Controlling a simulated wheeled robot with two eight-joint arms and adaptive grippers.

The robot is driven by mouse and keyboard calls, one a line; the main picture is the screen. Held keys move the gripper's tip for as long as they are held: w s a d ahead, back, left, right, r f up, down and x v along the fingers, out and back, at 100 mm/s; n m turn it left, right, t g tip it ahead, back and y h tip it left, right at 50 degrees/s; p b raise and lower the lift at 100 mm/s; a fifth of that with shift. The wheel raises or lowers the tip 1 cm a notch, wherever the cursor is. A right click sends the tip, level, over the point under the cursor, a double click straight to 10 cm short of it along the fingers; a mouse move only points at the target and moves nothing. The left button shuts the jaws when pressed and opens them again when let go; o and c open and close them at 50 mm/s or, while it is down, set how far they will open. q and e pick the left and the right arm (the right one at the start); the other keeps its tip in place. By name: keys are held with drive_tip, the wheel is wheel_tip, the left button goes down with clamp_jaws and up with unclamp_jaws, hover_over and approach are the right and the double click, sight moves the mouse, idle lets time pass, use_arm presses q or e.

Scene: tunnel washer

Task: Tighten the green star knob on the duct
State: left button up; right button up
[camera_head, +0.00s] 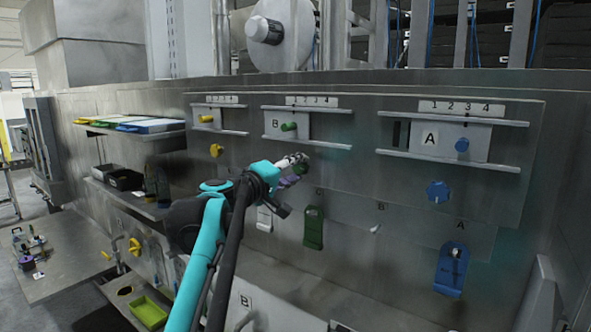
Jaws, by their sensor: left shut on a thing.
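The green star knob (304,169) sits on the grey metal duct panel, below the slide marked B with its green peg (289,126). My left gripper (295,175) reaches in front of it and is shut on it; the fingers and arm hide most of the knob. A blue star knob (437,191) is to the right under slide A, and a yellow star knob (215,150) is to the left. My right gripper is out of the picture.
Below are a green latch (314,227) and a blue latch (451,268). Shelves with coloured trays (136,125) and dark bins (124,179) jut out at left. A green bin (150,311) sits low. The panel between the green and blue knobs is clear.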

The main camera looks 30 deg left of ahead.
use_arm(q)
drive_tip(key=m, duration=0.4)
drive_tip(key=shift+f+m, duration=0.15)
drive_tip(key=shift+m, duration=0.15)
drive_tip(key=m, duration=0.3)
drive_tip(key=shift+m, duration=0.4)
drive_tip(key=m, duration=0.4)
drive_tip(key=shift+a+f+p, duration=0.1)
drive_tip(key=shift+a+p, duration=0.05)
drive_tip(key=shift+p, duration=0.2)
drive_tip(key=shift+m, duration=2)
drive_tip(key=shift+a, duration=0.1)
drive_tip(key=o, duration=1.2)
drive_tip(key=shift+c, duration=0.2)
